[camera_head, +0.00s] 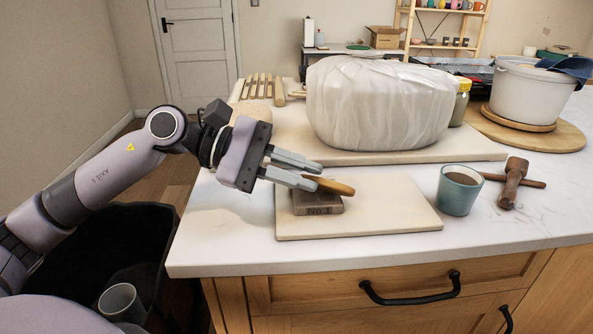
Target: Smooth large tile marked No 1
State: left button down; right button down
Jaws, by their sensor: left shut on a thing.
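The tile marked No 1 (318,208) is a small grey-brown block lying flat near the left end of a pale board (400,214) at the counter's front. My left gripper (318,175) comes in from the left, just above the tile. It is shut on a tan wooden tool (334,187), whose rounded end points right over the tile. I cannot tell whether the tool touches the tile. My right gripper is not in view.
A teal cup (459,190) with brown contents stands right of the board, beside a wooden mallet (513,184). Behind are a large wrapped clay block (380,105) on a board and a white pot (532,93). A dark bin is below left.

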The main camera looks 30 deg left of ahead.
pick_arm(q)
jog(key=shift+w+a, duration=0.1)
jog(key=shift+w, duration=0.6)
jog(key=shift+w+a+p, duration=0.15)
jog(key=shift+w+p, duration=0.25)
jog(key=shift+w, duration=0.5)
jog(key=shift+r+p, duration=0.6)
jog(key=shift+r, duration=0.55)
